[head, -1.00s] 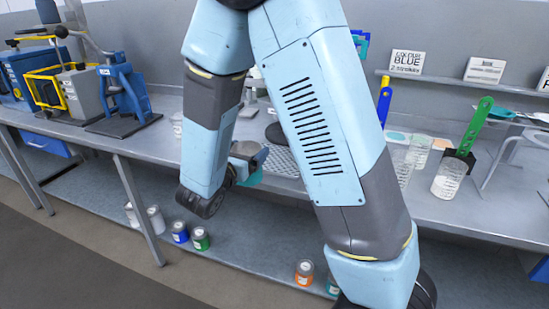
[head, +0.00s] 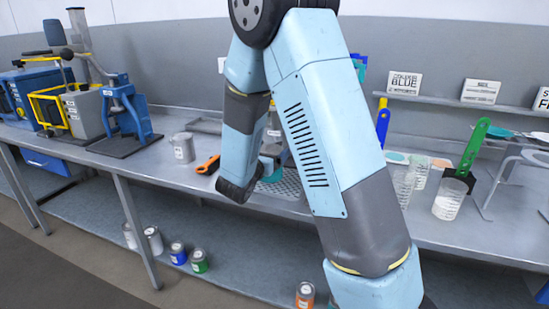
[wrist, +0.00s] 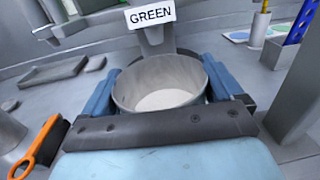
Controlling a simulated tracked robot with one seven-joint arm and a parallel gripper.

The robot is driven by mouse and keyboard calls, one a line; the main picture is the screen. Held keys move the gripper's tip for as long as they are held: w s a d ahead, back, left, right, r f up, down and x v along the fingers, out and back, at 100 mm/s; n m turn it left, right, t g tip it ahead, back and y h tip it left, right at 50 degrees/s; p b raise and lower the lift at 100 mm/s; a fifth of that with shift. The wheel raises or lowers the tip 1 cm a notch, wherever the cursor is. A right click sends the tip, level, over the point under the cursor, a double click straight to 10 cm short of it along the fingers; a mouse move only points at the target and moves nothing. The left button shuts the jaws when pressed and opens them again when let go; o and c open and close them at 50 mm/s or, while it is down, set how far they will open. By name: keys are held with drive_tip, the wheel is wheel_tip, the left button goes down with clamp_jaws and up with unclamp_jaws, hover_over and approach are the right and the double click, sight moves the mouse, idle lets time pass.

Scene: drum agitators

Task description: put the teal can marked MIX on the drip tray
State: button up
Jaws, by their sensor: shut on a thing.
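My gripper (head: 271,162) is above the middle of the bench and partly hidden by my own arm in the head view. In the wrist view its blue fingers (wrist: 162,88) are shut on either side of an open can (wrist: 163,84), with a grey rim and pale inside. In the head view a little of this can's teal side (head: 266,169) shows. Its MIX marking is not visible. A perforated grey plate (head: 288,186), which looks like the drip tray, lies on the bench beside and below the gripper, partly hidden by my arm. I cannot tell whether the can touches anything.
A grey can (head: 182,148) and an orange-handled tool (head: 208,165) are left of the gripper. A GREEN sign (wrist: 151,15) stands on a post just beyond the held can. Clear beakers (head: 449,199) and a green-handled scraper (head: 472,148) are at right. Blue machines (head: 130,108) stand at left.

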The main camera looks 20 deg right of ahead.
sight(275, 148)
drive_tip(key=shift+x, duration=2)
drive_tip(key=shift+w+d+f, duration=0.1)
drive_tip(key=shift+w+d, duration=0.15)
drive_tip(key=shift+a+f, duration=0.1)
drive_tip(key=shift+f, duration=1.55)
drive_tip(key=o, duration=0.9)
drive_tip(key=shift+f, duration=0.1)
drive_tip(key=shift+o, duration=0.2)
drive_tip(key=v, duration=1.2)
drive_tip(key=shift+s, duration=0.15)
